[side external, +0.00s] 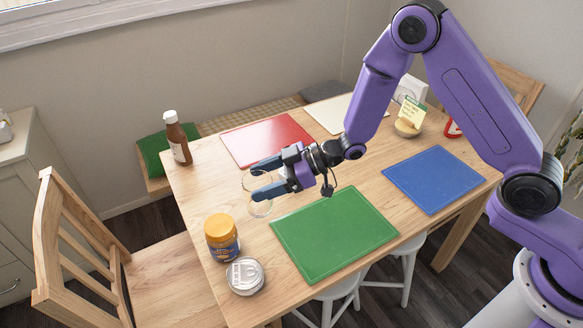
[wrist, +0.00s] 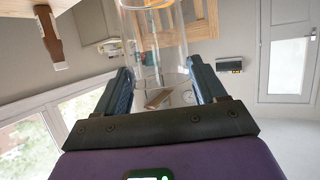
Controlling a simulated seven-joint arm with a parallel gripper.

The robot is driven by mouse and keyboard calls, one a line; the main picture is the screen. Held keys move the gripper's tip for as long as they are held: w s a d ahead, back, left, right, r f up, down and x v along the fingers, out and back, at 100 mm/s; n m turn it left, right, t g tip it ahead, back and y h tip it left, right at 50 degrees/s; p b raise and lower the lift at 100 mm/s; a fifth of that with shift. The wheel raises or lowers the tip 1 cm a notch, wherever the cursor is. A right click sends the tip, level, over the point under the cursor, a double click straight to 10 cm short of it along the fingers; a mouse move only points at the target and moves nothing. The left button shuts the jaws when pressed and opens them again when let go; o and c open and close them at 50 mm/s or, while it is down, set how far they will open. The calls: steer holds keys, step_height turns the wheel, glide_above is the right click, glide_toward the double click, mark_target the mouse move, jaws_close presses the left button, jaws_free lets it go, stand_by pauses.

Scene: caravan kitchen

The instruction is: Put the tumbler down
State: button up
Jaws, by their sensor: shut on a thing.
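The tumbler (side external: 259,209) is clear, see-through glass with faint outlines. My gripper (side external: 258,181) is shut on it, one finger on each side, over the left part of the wooden table (side external: 200,190). The tumbler is between the red mat (side external: 265,140) and the green mat (side external: 335,232).
A yellow-lidded jar (side external: 222,240) and a round tin (side external: 245,277) stand at the near left edge. A brown bottle (side external: 178,140) stands at the far left corner. Blue (side external: 435,180) and white (side external: 333,113) mats lie right and behind. Bare wood surrounds the tumbler's left side.

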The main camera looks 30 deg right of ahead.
steer(key=d+m+t+h, duration=0.7)
steer(key=d+m+t, duration=0.15)
steer(key=d, duration=3.05)
steer(key=shift+m+g, duration=0.35)
steer(key=shift+g, duration=0.1)
steer(key=shift+w+d+f, duration=0.4)
steer(key=shift+w+f, duration=1.7)
steer(key=shift+w, duration=0.1)
steer(key=shift+w+d+f, duration=0.35)
steer(key=shift+w+f, duration=1.75)
steer(key=shift+w, duration=0.05)
steer(key=shift+w+d+f, duration=0.4)
steer(key=shift+w+f, duration=1.7)
steer(key=shift+w, duration=0.1)
steer(key=shift+f, duration=0.1)
steer(key=o, duration=1.6)
steer(key=shift+o, duration=0.2)
